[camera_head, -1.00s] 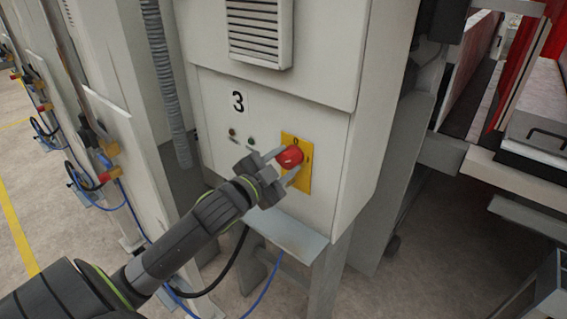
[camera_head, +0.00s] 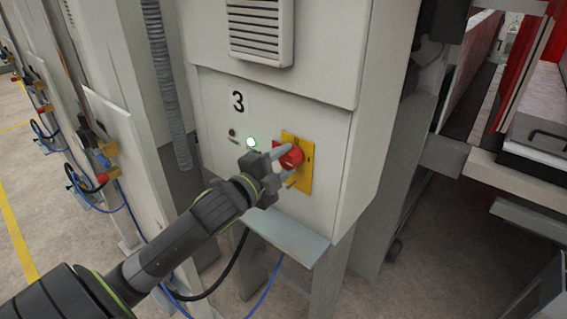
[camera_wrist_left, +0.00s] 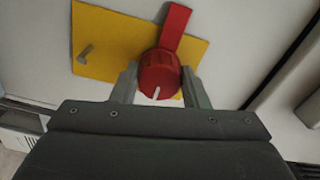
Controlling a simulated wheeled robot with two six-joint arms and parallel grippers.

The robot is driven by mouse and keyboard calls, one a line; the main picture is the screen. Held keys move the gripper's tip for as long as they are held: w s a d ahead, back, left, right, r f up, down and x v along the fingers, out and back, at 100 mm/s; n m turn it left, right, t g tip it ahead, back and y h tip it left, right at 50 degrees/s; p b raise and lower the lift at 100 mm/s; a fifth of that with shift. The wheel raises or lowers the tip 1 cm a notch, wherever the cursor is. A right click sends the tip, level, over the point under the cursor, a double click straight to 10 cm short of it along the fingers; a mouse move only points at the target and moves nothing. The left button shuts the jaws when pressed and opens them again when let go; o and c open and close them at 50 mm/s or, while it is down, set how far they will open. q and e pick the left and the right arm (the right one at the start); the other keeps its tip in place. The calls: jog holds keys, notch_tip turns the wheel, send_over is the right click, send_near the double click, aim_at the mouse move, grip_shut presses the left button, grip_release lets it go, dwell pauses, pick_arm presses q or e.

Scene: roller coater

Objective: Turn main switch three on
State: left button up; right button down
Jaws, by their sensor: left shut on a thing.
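The main switch of cabinet three is a red rotary knob (camera_head: 290,156) on a yellow plate (camera_head: 304,172). My left gripper (camera_head: 285,165) is shut on the knob, with one finger on each side of it. In the left wrist view the knob (camera_wrist_left: 160,75) sits between the two fingers (camera_wrist_left: 160,88), with a white mark on its face and a red handle bar reaching up across the plate (camera_wrist_left: 105,45). My right gripper is not in view.
The grey cabinet (camera_head: 330,90) carries the number 3 (camera_head: 238,101) and a dark red lamp (camera_head: 232,132). A grey ledge (camera_head: 290,238) juts out below the panel. Blue and black cables hang under it. Machine frames stand at the right.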

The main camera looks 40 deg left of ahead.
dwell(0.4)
pick_arm(q)
jog(key=o, duration=1)
jog(key=shift+s+a+p, duration=0.2)
jog(key=shift+s+p, duration=0.65)
jog(key=shift+s, duration=2.05)
jog(key=shift+s+a+p, duration=0.25)
jog(key=shift+s+p, duration=0.55)
jog(key=shift+s, duration=2.1)
jog(key=shift+s+a+p, duration=0.2)
jog(key=shift+s+p, duration=0.65)
jog(key=shift+s, duration=2.05)
